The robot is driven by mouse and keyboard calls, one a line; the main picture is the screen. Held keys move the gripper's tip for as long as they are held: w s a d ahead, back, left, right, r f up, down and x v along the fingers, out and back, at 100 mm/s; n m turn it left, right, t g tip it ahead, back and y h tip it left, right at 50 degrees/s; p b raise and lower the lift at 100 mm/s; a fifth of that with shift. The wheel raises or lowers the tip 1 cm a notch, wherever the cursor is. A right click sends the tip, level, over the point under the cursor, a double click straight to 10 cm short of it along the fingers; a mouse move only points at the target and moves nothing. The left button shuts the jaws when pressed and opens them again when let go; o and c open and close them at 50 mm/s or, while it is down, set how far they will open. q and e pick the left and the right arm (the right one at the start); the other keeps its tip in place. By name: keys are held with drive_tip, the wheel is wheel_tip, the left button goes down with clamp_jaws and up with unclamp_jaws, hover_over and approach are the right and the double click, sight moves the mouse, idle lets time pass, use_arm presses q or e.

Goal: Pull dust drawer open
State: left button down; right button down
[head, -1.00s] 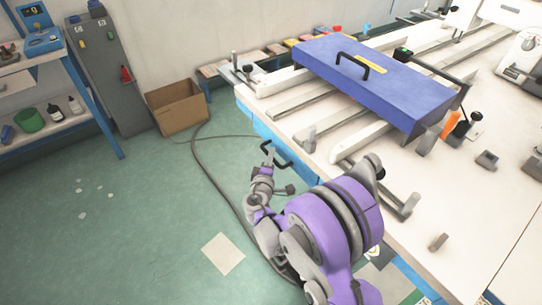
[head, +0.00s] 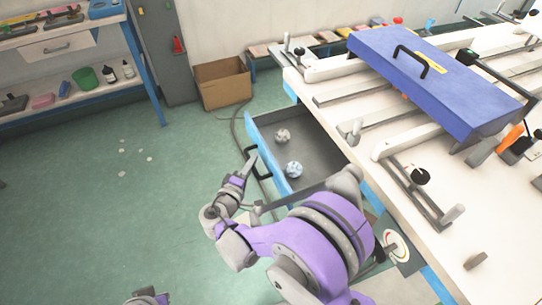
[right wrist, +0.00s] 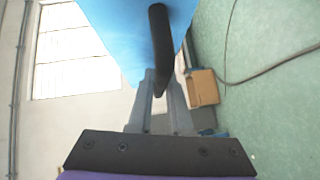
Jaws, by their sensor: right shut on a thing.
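My right gripper (head: 251,165) is shut on this handle, outside the drawer front. In the right wrist view the fingers (right wrist: 162,88) close around the black handle (right wrist: 159,40), with the blue front (right wrist: 125,30) behind it.
The white table (head: 440,215) carries rails and a blue-purple case (head: 440,85). A cardboard box (head: 222,84) stands by the wall. A shelf unit (head: 60,78) is at the left. The green floor (head: 90,215) left of the drawer is clear apart from small scraps.

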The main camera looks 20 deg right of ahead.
drive_tip(key=shift+s+a, duration=0.15)
drive_tip(key=shift+a, duration=1.7)
drive_tip(key=c, duration=0.8)
unclamp_jaws()
drive_tip(key=shift+c, duration=0.2)
drive_tip(key=v, duration=1)
drive_tip(key=shift+s+a+p, duration=0.2)
drive_tip(key=shift+s+p, duration=0.1)
drive_tip(key=shift+p, duration=0.05)
drive_tip(key=shift+r, duration=0.1)
drive_tip(key=shift+s, duration=0.1)
